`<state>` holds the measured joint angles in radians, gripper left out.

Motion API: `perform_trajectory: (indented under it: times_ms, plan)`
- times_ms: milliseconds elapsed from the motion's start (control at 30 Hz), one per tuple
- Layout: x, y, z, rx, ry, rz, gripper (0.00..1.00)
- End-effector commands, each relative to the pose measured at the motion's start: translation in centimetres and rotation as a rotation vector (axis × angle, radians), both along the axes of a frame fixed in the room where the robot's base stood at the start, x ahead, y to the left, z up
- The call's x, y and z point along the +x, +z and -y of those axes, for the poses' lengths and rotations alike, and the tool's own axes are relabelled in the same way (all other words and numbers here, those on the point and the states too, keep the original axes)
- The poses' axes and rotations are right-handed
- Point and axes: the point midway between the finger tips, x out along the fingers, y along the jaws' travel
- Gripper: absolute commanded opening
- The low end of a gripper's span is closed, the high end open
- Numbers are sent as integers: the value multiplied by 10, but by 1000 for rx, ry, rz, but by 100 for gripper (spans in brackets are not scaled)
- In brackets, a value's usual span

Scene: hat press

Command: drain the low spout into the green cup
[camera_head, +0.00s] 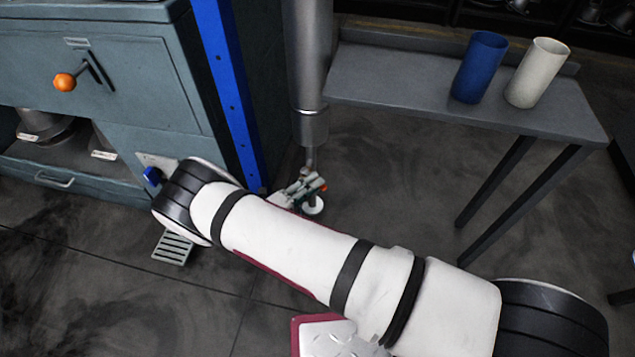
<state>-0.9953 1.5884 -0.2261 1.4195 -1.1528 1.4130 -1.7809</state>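I do not see a green cup; it may be hidden behind my arm. A small blue knob (152,177) sits on a pale plate low on the front of the grey-green cabinet, just left of my arm's black joint. I cannot make out a spout mouth there. A slatted drip grate (173,247) lies below it near the floor, partly covered by my arm. My white arm crosses the view from lower right to that joint. My gripper does not show clearly, and I cannot tell what it holds.
A blue cup (479,67) and a cream cup (537,73) stand upright on a grey side table (400,90). An orange-knobbed lever (65,82) juts from the cabinet (150,80). A blue post (225,80) and metal column (309,60) stand beyond my arm.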

Motion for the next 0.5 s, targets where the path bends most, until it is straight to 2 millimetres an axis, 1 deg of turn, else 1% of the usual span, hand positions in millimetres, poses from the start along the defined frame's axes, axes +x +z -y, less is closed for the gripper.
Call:
perform_trajectory:
  times_ms: [100,300,500]
  plan:
    - [-14,0,-21,1,4,0,28]
    - [-37,-1,-53,2,2,0,28]
    - [-52,0,-74,-1,1,-1,28]
